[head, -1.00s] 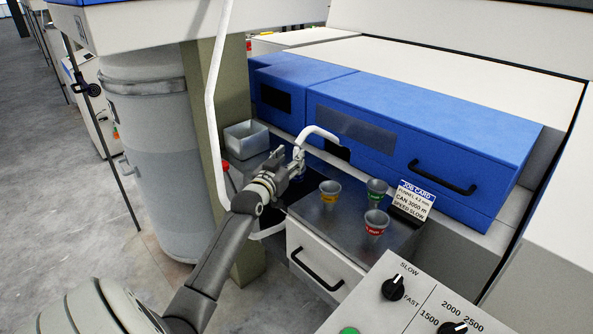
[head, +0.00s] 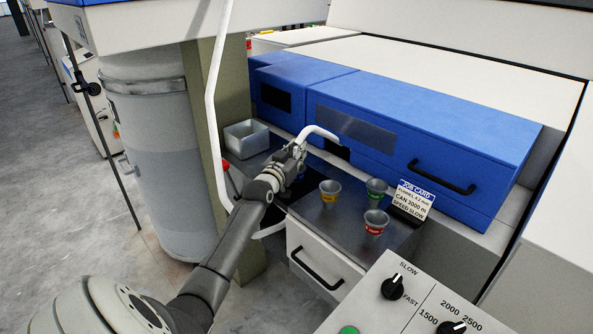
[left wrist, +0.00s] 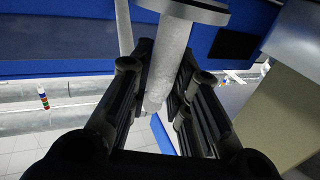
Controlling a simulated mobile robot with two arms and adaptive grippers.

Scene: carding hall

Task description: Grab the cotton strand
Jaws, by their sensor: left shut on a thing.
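The cotton strand (head: 320,131) is white and thick. It comes out at the front of the blue machine cover, arches left and runs down into my left gripper (head: 298,152). In the left wrist view the strand (left wrist: 173,62) shows as a pale, rough cylinder between the two dark fingers, with its lower end visible. My left gripper is shut on the strand, above the dark worktop. In the head view the fingers hide part of the strand. My right gripper is not in view.
Yellow (head: 330,191), green (head: 376,189) and red (head: 376,222) banded funnels stand right of my gripper, near the job card (head: 412,201). A metal box (head: 246,138) sits left. Another white strand or tube (head: 212,100) runs down beside the post (head: 228,85). A control panel (head: 400,300) is in front.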

